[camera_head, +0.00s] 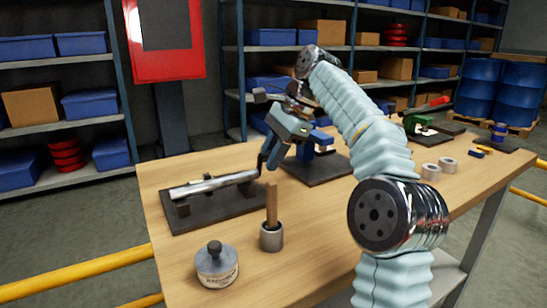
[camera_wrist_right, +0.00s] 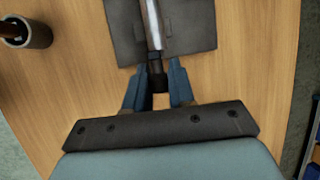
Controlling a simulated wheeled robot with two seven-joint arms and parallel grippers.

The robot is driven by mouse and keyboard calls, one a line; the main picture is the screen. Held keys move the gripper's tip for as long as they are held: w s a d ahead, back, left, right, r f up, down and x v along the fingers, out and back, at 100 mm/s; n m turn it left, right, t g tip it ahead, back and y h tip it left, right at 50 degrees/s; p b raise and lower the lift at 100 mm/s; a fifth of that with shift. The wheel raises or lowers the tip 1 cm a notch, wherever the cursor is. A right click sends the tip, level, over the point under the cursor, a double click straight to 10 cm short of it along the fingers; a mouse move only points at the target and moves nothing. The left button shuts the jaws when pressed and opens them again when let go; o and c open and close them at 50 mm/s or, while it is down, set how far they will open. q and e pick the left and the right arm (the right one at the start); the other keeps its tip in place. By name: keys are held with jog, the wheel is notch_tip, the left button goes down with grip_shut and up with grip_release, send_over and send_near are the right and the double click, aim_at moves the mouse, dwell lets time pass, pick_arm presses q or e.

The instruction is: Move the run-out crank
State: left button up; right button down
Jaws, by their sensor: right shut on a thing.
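A silver shaft (camera_head: 213,184) lies across supports on a dark plate (camera_head: 232,208) at the left of the table. Its silver length also shows in the right wrist view (camera_wrist_right: 153,25). The run-out crank (camera_wrist_right: 157,80) appears as a dark piece at the shaft's near end in that view; its full shape is hidden by my fingers. My right gripper (camera_head: 266,163) reaches down at the shaft's right end. In the right wrist view its blue fingers (camera_wrist_right: 158,72) stand on both sides of the dark piece, shut on it. My left gripper is not in view.
A grey cup (camera_head: 271,238) with an upright wooden handle and a labelled round tin (camera_head: 217,265) stand in front of the plate. Another dark plate with a blue device (camera_head: 320,138) lies behind my right arm. Metal rings (camera_head: 447,164) stand farther right. The table's front middle is clear.

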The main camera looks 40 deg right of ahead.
jog(key=shift+w+g, duration=0.2)
jog(key=shift+g, duration=0.2)
dwell(0.3)
jog(key=c, duration=1)
grip_release()
jog(key=shift+s, duration=0.1)
